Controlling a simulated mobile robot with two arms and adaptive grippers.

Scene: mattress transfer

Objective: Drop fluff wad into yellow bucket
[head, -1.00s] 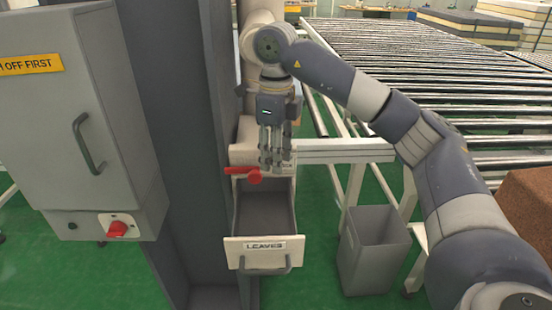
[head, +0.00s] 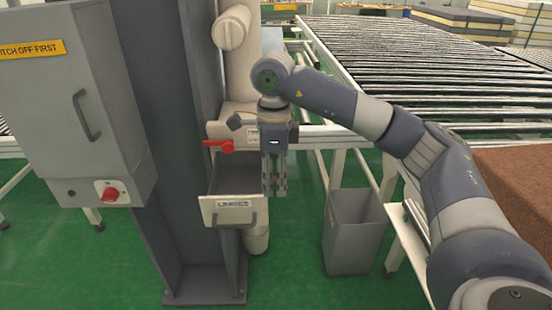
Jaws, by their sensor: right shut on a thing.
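My right gripper (head: 274,190) points straight down, just right of the open drawer labelled LEAVES (head: 230,213). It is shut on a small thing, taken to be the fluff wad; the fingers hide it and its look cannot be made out. No clearly yellow bucket shows. A pale cream bucket-like container (head: 257,241) stands on the floor below and behind the drawer front, partly hidden by it. It is lower than my fingertips and slightly left of them. My left gripper is not in view.
A red lever (head: 218,146) sticks out above the drawer. A grey open bin (head: 352,235) stands right of my gripper. A roller conveyor (head: 420,75) fills the back right. A grey cabinet (head: 75,110) with a red knob (head: 109,192) is at left. Green floor lies clear in front.

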